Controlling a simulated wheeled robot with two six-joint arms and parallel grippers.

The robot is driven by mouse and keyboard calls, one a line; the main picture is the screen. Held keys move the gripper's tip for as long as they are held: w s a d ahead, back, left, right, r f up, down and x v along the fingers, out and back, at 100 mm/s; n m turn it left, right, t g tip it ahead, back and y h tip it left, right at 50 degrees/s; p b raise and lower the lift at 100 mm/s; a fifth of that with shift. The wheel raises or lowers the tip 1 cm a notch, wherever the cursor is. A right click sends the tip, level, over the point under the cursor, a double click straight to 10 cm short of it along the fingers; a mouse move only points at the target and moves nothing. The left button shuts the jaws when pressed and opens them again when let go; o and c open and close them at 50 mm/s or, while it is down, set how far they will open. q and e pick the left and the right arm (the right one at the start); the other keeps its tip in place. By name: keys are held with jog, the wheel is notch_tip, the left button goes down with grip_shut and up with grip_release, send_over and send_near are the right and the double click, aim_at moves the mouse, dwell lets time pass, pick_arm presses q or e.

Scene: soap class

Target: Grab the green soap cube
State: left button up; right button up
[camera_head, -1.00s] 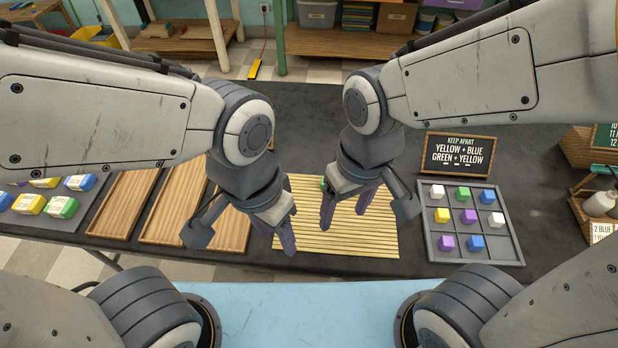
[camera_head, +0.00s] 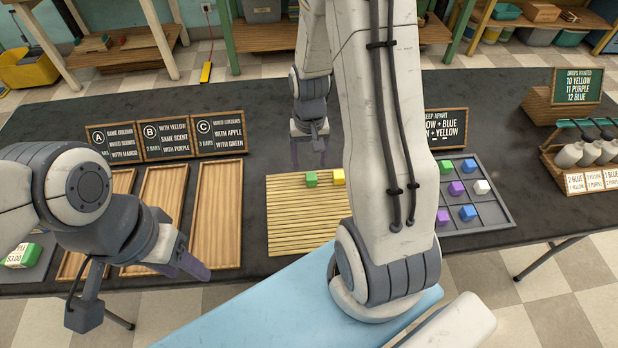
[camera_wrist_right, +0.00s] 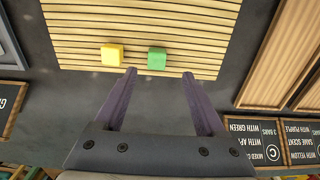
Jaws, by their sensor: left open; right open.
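A green soap cube (camera_head: 311,179) sits on the slatted bamboo mat (camera_head: 290,220), near its far edge, with a yellow cube (camera_head: 338,177) to its right. My right gripper (camera_head: 308,163) is open and empty at the mat's far side, behind the green cube. In the right wrist view, the green cube (camera_wrist_right: 157,59) lies just beyond the gap between the open fingertips (camera_wrist_right: 160,73), apart from them. The yellow cube (camera_wrist_right: 112,54) is beside the left finger's tip. My left gripper (camera_head: 190,263) is open and empty, low in front of the wooden trays.
A grey grid tray (camera_head: 500,207) at right holds another green cube (camera_head: 446,167) and several purple, blue and white cubes; my right arm hides part of it. Wooden trays (camera_head: 217,215) stand left of the mat. Signs (camera_head: 165,141) and a bottle rack (camera_head: 590,155) stand on the dark table.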

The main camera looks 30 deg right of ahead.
aim_at(312, 176)
jog(key=shift+s+d+f, duration=0.1)
jog(key=shift+d+f, duration=0.05)
jog(key=shift+f, duration=1.4)
jog(key=shift+s+d+f, duration=0.1)
jog(key=shift+f, duration=1.4)
grip_shut()
